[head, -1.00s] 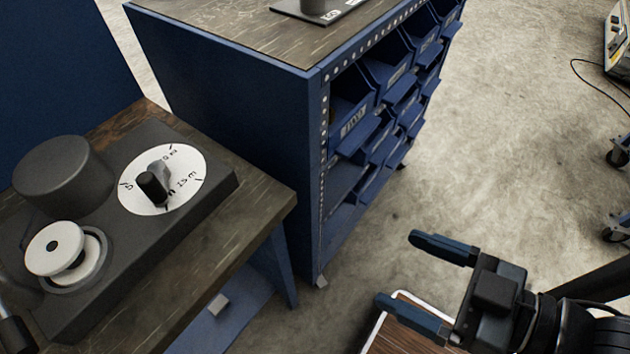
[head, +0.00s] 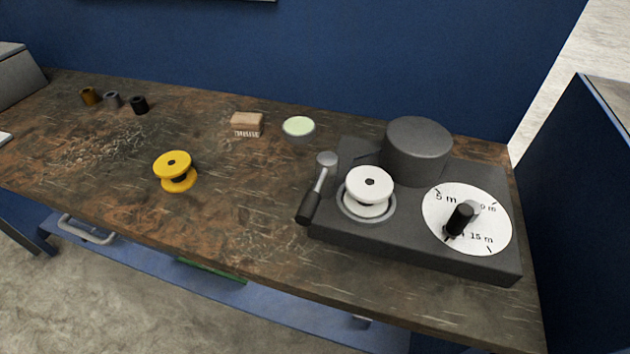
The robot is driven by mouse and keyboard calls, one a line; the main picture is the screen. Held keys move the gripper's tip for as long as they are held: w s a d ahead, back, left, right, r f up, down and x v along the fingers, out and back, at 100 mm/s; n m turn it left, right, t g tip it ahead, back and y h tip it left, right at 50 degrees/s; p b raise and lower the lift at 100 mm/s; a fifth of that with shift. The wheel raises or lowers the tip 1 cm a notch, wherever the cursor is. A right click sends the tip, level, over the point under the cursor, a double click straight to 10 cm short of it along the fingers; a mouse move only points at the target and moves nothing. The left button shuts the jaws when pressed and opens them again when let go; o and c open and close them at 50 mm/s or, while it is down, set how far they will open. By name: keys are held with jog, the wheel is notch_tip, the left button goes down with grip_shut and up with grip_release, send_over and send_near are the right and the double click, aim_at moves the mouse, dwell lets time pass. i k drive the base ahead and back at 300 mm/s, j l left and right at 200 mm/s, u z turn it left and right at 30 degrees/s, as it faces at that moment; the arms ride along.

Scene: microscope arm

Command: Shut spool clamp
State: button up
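A dark grey winding machine (head: 400,250) stands at the right end of the workbench. A white spool (head: 369,188) sits upright in a round grey seat on its front left. A lever with a black grip (head: 309,207) and a grey round head (head: 326,159), seemingly the spool clamp, stands at the machine's left edge, tilted, its head beside the spool rather than over it. A dark cylinder (head: 417,148) and a white dial (head: 467,218) with a black knob are on the machine. My gripper is outside the current view.
A yellow spool (head: 175,171) stands on the bench (head: 240,210) to the left. A small box (head: 246,124) and a round pale green-topped tin (head: 298,127) are behind. Several small spools stand far left. A blue wall rises behind; a blue cabinet (head: 580,200) is at right.

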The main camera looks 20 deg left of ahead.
aim_at(326, 161)
jog(key=u, duration=1.65)
jog(key=i+l, duration=0.1)
jog(key=l, duration=0.25)
jog(key=i+l, duration=0.15)
jog(key=l, duration=0.2)
